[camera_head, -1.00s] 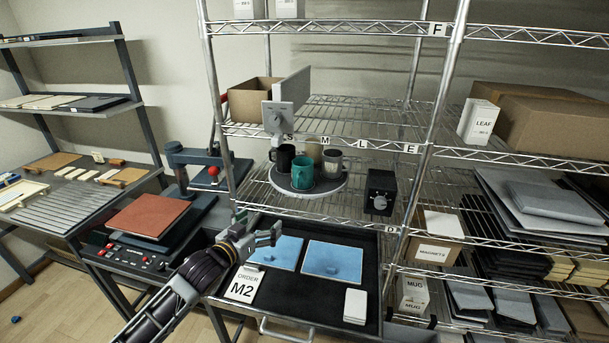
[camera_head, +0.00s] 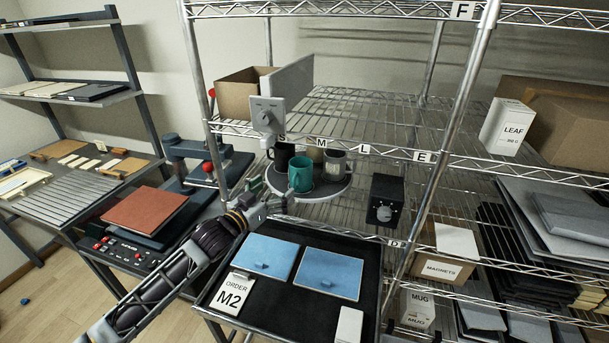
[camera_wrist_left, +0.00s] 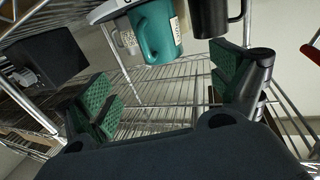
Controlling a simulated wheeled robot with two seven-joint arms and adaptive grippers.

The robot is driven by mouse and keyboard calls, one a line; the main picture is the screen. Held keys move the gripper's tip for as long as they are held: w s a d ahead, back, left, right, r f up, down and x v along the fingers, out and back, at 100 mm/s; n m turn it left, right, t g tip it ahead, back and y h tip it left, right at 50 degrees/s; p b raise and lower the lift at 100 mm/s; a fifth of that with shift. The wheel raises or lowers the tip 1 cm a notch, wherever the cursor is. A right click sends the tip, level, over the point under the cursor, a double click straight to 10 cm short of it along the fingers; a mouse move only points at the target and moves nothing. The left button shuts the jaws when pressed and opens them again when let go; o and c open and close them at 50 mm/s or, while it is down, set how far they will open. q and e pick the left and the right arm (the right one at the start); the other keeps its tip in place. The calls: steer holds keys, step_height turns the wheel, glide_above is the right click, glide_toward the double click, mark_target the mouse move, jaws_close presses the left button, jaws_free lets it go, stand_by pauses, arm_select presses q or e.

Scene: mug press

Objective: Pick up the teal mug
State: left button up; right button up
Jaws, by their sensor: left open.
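The teal mug (camera_head: 301,174) stands upright at the front of a round grey turntable (camera_head: 325,190) on the wire shelf. A black mug (camera_head: 279,156) stands behind it to the left, and a grey mug (camera_head: 335,163) to the right. My left gripper (camera_head: 274,199) is open and empty, just in front of the turntable, a little below and left of the teal mug. In the left wrist view, the teal mug (camera_wrist_left: 157,42) is ahead of my open left gripper (camera_wrist_left: 168,100), beyond the green-padded fingers and apart from them. My right gripper is out of view.
A black box with a knob (camera_head: 386,201) stands right of the turntable. A shelf post (camera_head: 200,95) rises at the left. The black tray (camera_head: 300,318) below holds blue sheets and an M2 card.

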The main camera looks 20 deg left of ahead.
mark_target(294, 172)
arm_select(q)
steer(key=shift+p+x, duration=0.65)
steer(key=shift+x, duration=3.6)
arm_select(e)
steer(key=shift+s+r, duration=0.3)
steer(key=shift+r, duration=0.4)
arm_select(q)
steer(key=shift+w, duration=0.1)
steer(key=shift+p+x, duration=0.45)
steer(key=shift+x, duration=0.6)
steer(key=shift+p+x, duration=0.3)
steer(key=shift+x, duration=1.15)
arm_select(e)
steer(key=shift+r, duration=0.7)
arm_select(q)
steer(key=shift+a, duration=0.15)
steer(key=c, duration=1.3)
